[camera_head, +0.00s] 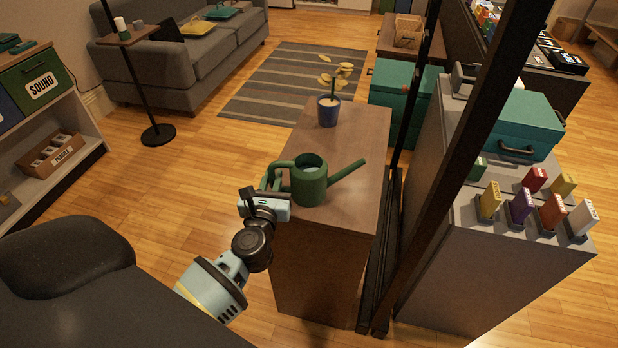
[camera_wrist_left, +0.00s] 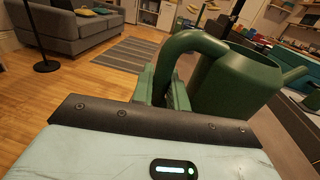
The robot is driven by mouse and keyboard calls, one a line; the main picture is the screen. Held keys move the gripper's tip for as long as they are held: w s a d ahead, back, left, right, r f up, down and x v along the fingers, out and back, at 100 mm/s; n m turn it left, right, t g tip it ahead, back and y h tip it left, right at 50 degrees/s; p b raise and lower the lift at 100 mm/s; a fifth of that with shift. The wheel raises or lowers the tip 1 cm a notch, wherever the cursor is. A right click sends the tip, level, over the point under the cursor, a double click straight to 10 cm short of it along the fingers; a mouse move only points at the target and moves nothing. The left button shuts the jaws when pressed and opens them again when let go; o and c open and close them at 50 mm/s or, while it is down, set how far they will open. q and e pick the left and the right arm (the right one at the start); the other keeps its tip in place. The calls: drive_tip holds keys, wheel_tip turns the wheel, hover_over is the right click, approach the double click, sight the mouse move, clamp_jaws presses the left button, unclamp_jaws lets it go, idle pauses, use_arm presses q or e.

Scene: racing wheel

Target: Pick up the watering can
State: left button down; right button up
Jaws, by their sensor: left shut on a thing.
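The green watering can (camera_head: 309,184) is upright at the front part of the wooden cabinet top (camera_head: 345,204), its spout pointing right and its handle on the left. I cannot tell whether its base touches the top. My left gripper (camera_head: 272,187) is at the handle, shut on it. In the left wrist view, the fingers (camera_wrist_left: 165,88) are on either side of the can's handle (camera_wrist_left: 190,45), and the can's body (camera_wrist_left: 238,82) is just beyond to the right. The fingertips are partly hidden by the handle. My right gripper is not in view.
A potted plant (camera_head: 328,111) stands behind the can on the same cabinet. A black upright frame (camera_head: 447,165) rises close on the right. Beyond it is a grey cabinet (camera_head: 480,272) with several coloured cartridges. Open wooden floor lies to the left.

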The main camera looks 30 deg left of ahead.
sight(268, 167)
use_arm(q)
drive_tip(key=shift+r, duration=0.2)
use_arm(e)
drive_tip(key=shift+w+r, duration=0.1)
